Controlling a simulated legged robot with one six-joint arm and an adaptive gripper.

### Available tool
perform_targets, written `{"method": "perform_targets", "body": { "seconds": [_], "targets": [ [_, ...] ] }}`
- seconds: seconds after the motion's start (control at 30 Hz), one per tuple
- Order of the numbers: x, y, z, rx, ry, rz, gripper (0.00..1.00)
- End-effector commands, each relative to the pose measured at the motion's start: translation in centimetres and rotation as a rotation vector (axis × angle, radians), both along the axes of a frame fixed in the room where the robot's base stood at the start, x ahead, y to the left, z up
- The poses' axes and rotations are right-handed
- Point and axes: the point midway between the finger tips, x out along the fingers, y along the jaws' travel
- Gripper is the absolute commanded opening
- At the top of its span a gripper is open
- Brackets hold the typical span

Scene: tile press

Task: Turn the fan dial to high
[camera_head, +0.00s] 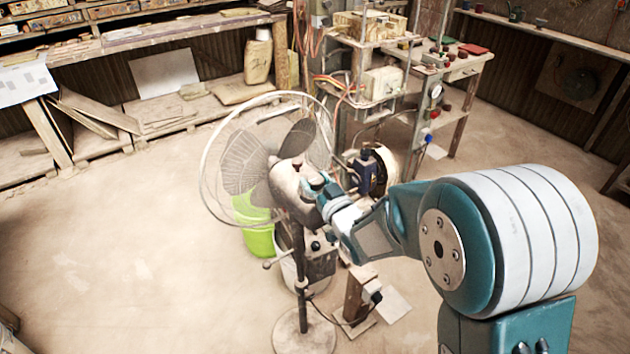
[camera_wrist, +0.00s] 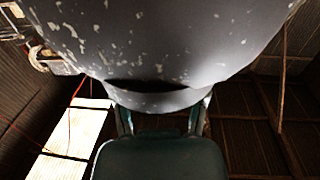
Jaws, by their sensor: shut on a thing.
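The pedestal fan (camera_head: 285,180) stands upright in the head view, its round wire cage facing left and its motor housing to the right. My gripper (camera_head: 322,192) is at the rear of that housing. In the wrist view, the scuffed grey housing (camera_wrist: 170,40) fills the top. Below its dark gap, a grey rounded piece, which looks like the fan dial (camera_wrist: 160,101), sits between the two fingers of my gripper (camera_wrist: 158,122). My gripper is shut on it. The dial's marks and setting are hidden.
A green bucket (camera_head: 256,225) stands behind the fan. A cluttered workbench (camera_head: 440,62) with wires is beyond it. The floor at left is clear.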

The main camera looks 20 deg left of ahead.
Motion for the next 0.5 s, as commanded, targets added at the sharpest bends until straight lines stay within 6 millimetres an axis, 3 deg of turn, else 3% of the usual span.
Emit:
{"method": "perform_targets", "body": {
  "seconds": [0.5],
  "targets": [
    [-0.11, 0.22, 0.02, -0.001, -0.001, -0.145, 0.07]
  ]
}}
